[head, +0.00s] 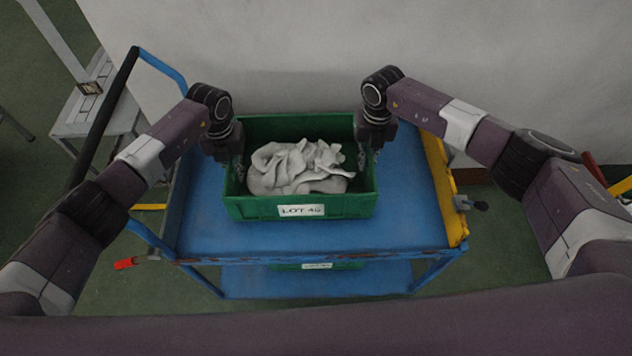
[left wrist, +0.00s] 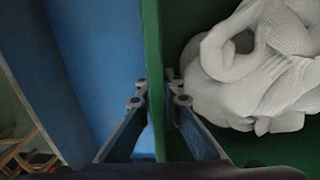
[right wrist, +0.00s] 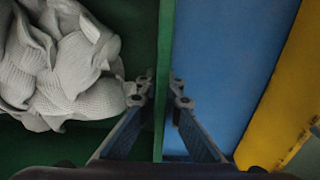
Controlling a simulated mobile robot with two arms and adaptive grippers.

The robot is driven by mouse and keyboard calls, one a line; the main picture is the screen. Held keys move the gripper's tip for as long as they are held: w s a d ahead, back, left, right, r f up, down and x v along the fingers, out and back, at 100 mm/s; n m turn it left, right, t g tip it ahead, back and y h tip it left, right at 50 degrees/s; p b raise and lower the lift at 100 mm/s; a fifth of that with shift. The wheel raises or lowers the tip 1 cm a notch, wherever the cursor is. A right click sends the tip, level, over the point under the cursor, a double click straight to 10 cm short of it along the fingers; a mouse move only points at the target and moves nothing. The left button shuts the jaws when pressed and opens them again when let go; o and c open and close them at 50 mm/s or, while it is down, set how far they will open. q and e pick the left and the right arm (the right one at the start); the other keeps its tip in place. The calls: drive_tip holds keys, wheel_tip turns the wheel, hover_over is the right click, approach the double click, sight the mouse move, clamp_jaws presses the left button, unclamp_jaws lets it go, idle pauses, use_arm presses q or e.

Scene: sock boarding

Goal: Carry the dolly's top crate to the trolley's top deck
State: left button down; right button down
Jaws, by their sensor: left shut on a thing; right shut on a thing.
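A green crate (head: 346,207) with a "LOT 4…" label holds crumpled pale grey socks (head: 298,167). It is on or just over the blue top deck (head: 410,220) of the trolley; I cannot tell if it touches. My left gripper (head: 232,166) is shut on the crate's left wall, which shows between its fingers in the left wrist view (left wrist: 156,95). My right gripper (head: 367,158) is shut on the right wall, also seen in the right wrist view (right wrist: 163,95). The dolly is not recognisable in view.
Another green crate with a label (head: 318,266) sits on the trolley's lower deck. A yellow panel (head: 440,190) edges the trolley's right side; a blue and black handle (head: 105,115) is at the left. A grey wall (head: 300,50) stands behind. Bare deck lies around the upper crate.

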use_arm(q)
drive_tip(key=shift+f, duration=0.3)
use_arm(e)
drive_tip(key=shift+f, duration=0.3)
use_arm(q)
drive_tip(key=c, duration=2.1)
unclamp_jaws()
drive_tip(key=shift+r, duration=0.15)
use_arm(e)
drive_tip(key=c, duration=2.1)
unclamp_jaws()
drive_tip(key=shift+r, duration=0.15)
use_arm(q)
wheel_tip(320, 180, up, 12)
drive_tip(key=shift+f, duration=0.1)
use_arm(e)
wheel_tip(320, 180, up, 12)
use_arm(q)
drive_tip(key=shift+s, duration=0.1)
